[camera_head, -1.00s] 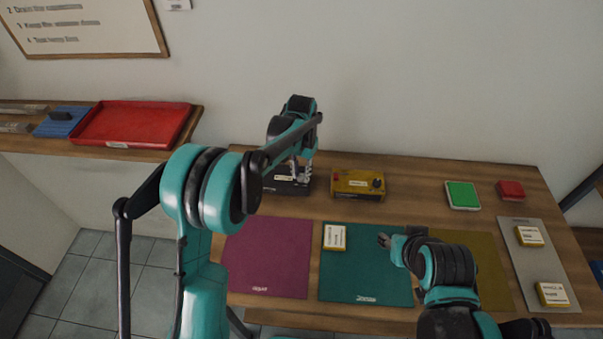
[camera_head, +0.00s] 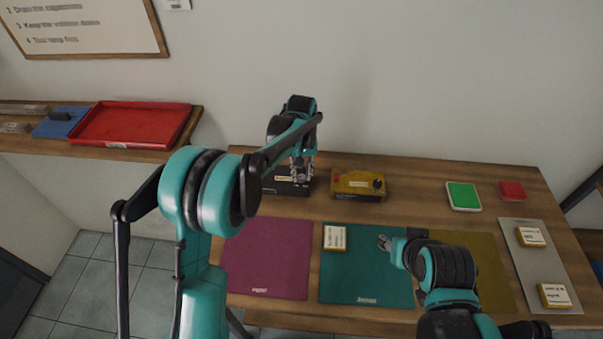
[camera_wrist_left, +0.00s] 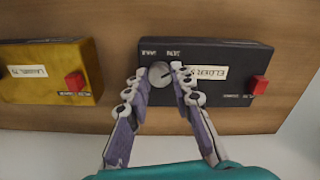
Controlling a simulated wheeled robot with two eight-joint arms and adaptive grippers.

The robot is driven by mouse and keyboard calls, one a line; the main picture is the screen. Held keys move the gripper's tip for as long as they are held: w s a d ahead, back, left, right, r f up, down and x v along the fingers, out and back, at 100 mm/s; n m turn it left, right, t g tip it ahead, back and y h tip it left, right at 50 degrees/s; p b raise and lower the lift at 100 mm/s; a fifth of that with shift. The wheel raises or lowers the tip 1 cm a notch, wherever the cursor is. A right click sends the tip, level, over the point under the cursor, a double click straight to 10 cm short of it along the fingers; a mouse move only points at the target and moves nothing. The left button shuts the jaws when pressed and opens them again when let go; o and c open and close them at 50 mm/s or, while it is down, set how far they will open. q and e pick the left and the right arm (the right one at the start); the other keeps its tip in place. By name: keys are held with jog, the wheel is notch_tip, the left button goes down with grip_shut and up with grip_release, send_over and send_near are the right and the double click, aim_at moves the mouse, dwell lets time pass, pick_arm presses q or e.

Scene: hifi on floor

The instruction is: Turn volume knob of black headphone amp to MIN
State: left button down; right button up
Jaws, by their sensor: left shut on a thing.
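The black headphone amp (camera_head: 284,186) sits at the back of the table, partly hidden by my left arm. In the left wrist view the amp (camera_wrist_left: 228,72) shows a label, a red button (camera_wrist_left: 260,86) and a grey round volume knob (camera_wrist_left: 160,74) with a light mark. My left gripper (camera_wrist_left: 158,84) points down at the amp with its fingers on both sides of the knob, shut on it. It also shows in the head view (camera_head: 301,178). My right gripper (camera_head: 384,242) hangs over the green mat, away from the amp; its fingertips look apart.
A yellow amp-like box (camera_head: 358,185) stands right of the black amp. Purple (camera_head: 267,260), green (camera_head: 350,280) and olive mats lie in front. Yellow-and-white boxes lie on the green mat (camera_head: 334,238) and grey mat. A red tray (camera_head: 130,124) is on the left shelf.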

aim_at(302, 176)
dwell(0.4)
pick_arm(q)
jog(key=c, duration=1.3)
grip_release()
notch_tip(302, 176, up, 12)
